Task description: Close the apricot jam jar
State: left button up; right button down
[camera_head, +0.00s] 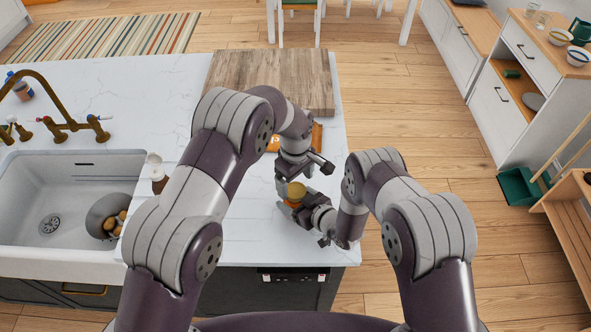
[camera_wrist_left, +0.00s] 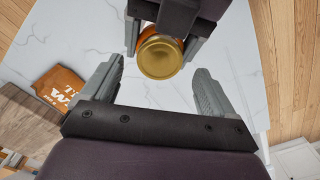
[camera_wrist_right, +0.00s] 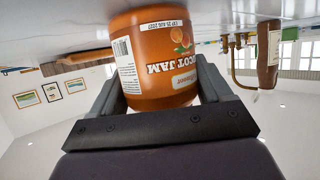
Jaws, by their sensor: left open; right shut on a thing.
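The apricot jam jar (camera_wrist_right: 155,50) is orange, and its label reads upside down in the right wrist view. My right gripper (camera_wrist_right: 158,82) is shut around the jar's sides near the counter's front right corner. A gold lid (camera_wrist_left: 160,57) covers the jar's top in the left wrist view; it also shows in the head view (camera_head: 296,190). I cannot tell whether the lid is tight. My left gripper (camera_wrist_left: 158,72) is open and empty, pointing toward the lid and apart from it, with one finger on each side in the picture. In the head view the left wrist is just behind the jar.
A wooden board (camera_head: 262,72) lies at the counter's back. An orange packet (camera_wrist_left: 62,88) lies in front of it. A brown bottle (camera_head: 158,182) stands beside the sink (camera_head: 30,180). The marble counter (camera_head: 245,235) is clear left of the jar; its right edge is close.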

aim_at(296, 202)
pick_arm(q)
jog(key=shift+f, duration=1.45)
jog(key=c, duration=1.2)
jog(key=m, duration=0.6)
jog(key=shift+m, duration=0.3)
jog(key=o, duration=1.2)
jog(key=shift+r, duration=0.1)
